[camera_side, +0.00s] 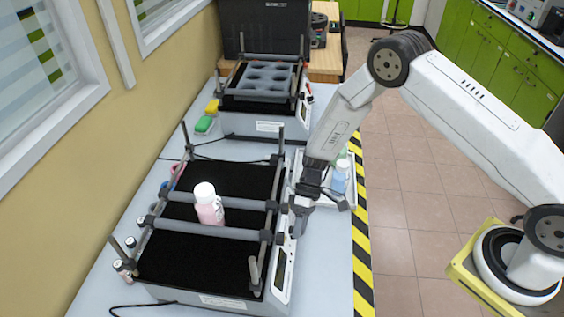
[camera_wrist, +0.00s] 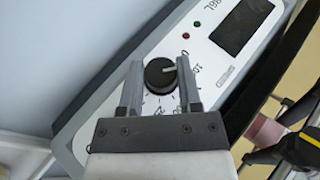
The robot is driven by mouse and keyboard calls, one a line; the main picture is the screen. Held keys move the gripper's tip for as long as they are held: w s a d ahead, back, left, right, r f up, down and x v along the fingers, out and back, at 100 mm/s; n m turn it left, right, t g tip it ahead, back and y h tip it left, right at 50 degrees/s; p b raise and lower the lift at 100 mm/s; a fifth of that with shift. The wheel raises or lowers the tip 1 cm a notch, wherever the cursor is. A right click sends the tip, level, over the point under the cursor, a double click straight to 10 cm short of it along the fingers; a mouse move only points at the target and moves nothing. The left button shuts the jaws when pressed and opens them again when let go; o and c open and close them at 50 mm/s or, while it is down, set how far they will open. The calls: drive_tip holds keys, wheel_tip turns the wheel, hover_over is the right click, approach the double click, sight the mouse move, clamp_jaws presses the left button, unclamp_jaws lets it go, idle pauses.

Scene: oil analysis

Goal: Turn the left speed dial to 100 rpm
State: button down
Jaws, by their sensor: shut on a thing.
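A round black dial (camera_wrist: 160,76) with a pale pointer mark sits on the white control panel (camera_wrist: 205,75) in the wrist view. The pointer faces right, near printed numbers that my finger partly hides. My gripper (camera_wrist: 159,66) has one finger on each side of the dial and is shut on it. In the side view my gripper (camera_side: 302,206) reaches down to the right edge of the near shaker (camera_side: 205,262), at the far end of its panel; the dial is hidden there.
A second shaker (camera_side: 262,122) with a holed rack is behind. A blue-liquid bottle (camera_side: 340,177) stands close to my gripper. The dark display (camera_wrist: 242,27) is beyond the dial.

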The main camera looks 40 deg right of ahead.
drive_tip(key=shift+c, duration=1.4)
unclamp_jaws()
drive_tip(key=shift+d+r, duration=0.1)
drive_tip(key=shift+r, duration=0.05)
drive_tip(key=v, duration=0.7)
drive_tip(key=shift+w+r, duration=0.15)
drive_tip(key=shift+r, duration=0.05)
drive_tip(key=shift+d, duration=0.15)
drive_tip(key=s+d+r+m+t+h, duration=0.2)
drive_tip(key=s+d+r+t+h, duration=0.1)
drive_tip(key=s+r, duration=0.3)
drive_tip(key=s+d+r+m+t+h, duration=0.3)
drive_tip(key=s+d+r+t, duration=0.1)
drive_tip(key=s+r, duration=0.3)
wheel_tip(320, 180, up, 2)
drive_tip(key=shift+d+r+h, duration=0.1)
drive_tip(key=shift+d+h, duration=0.3)
drive_tip(key=shift+d, duration=0.45)
